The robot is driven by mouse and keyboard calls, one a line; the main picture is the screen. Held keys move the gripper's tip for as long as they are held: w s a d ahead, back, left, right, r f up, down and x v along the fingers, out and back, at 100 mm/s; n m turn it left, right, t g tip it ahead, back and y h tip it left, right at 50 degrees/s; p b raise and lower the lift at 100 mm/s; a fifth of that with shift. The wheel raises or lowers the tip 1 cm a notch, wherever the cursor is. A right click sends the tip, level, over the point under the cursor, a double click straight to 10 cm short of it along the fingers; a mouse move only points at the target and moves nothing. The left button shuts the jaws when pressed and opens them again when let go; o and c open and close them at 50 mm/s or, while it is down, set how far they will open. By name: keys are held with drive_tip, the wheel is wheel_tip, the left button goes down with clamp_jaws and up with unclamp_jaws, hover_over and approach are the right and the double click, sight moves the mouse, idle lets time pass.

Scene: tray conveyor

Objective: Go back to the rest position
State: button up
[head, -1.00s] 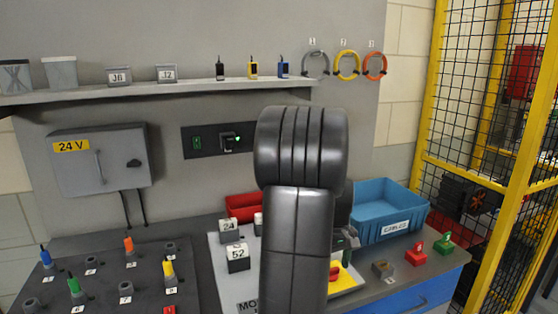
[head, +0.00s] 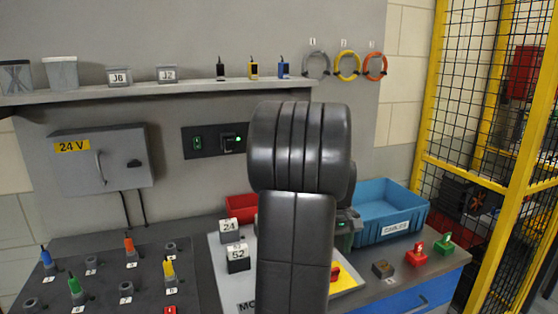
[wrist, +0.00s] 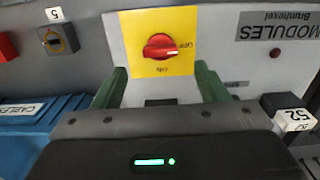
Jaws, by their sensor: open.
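My gripper (wrist: 161,70) shows in the wrist view with its two green fingers spread apart and nothing between them. Beyond the fingertips is a yellow plate (wrist: 118,30) with a red rotary switch (wrist: 160,47) on a light panel marked "MODULES" (wrist: 236,62). I cannot tell how far the fingertips are from the plate. In the head view, my black arm stands upright in the middle and hides much of the panel (head: 222,270) and most of my gripper. Part of the yellow plate (head: 349,280) shows right of the arm.
Number blocks "24" (head: 229,229) and "52" (head: 238,258) stand on the panel. A blue bin (head: 375,232) and a red bin (head: 240,203) sit behind. Red (head: 416,253) and green (head: 443,241) pieces lie right. A shelf (head: 170,88) crosses the wall; a yellow-framed fence (head: 430,110) stands right.

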wheel_tip(320, 180, up, 7)
wheel_tip(320, 180, down, 14)
drive_tip(key=shift+s+r, duration=0.1)
drive_tip(key=shift+r, duration=0.15)
drive_tip(key=shift+r+m, duration=0.15)
drive_tip(key=shift+m, duration=0.25)
drive_tip(key=shift+m+b, duration=0.3)
drive_tip(key=shift+m, duration=0.5)
drive_tip(key=m+b, duration=0.2)
drive_tip(key=m, duration=0.4)
drive_tip(key=shift+m, duration=0.4)
drive_tip(key=m+b, duration=0.1)
drive_tip(key=m, duration=0.3)
drive_tip(key=shift+m+b, duration=0.3)
drive_tip(key=shift+b, duration=0.1)
drive_tip(key=m+b, duration=0.1)
drive_tip(key=m, duration=0.2)
drive_tip(key=shift+m+b, duration=0.3)
drive_tip(key=shift+b, duration=0.05)
drive_tip(key=shift+m, duration=0.4)
drive_tip(key=shift+r, duration=0.1)
